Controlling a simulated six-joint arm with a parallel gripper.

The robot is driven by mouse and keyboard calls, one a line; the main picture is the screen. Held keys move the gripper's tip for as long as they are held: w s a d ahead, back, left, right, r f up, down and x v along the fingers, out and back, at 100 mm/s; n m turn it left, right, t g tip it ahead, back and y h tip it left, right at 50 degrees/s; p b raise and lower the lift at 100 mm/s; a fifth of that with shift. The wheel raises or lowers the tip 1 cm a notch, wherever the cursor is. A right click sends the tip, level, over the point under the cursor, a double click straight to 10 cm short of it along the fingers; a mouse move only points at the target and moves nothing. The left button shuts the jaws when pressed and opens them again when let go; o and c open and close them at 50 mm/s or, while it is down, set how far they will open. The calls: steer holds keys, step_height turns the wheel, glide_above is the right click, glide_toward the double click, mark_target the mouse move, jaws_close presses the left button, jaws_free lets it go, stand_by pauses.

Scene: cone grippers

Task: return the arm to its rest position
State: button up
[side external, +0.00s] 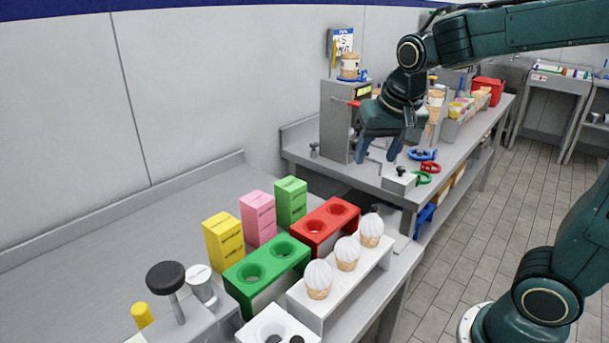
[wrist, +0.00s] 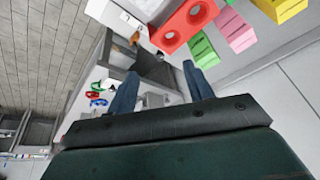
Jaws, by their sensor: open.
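My arm is dark green and reaches in from the right in the side view. The fingers touch nothing that I can see.
On the near table stand a green holder (side external: 268,277), a red holder (side external: 325,228), a white rack (side external: 340,286) with ice cream cones, and yellow (side external: 223,243), pink (side external: 258,218) and green (side external: 291,203) boxes. A grey machine (side external: 345,117) and colored rings stand on the back counter.

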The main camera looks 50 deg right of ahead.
steer(key=s+a+n+y, duration=0.1)
steer(key=s+a+n, duration=0.1)
steer(key=s, duration=0.5)
steer(key=s+a+n+t+y, duration=0.1)
steer(key=s+a+n, duration=0.2)
steer(key=s+n, duration=0.2)
steer(key=shift+s+f+t, duration=0.2)
steer(key=shift+s+t, duration=0.1)
steer(key=shift+s, duration=0.95)
steer(key=shift+a, duration=0.1)
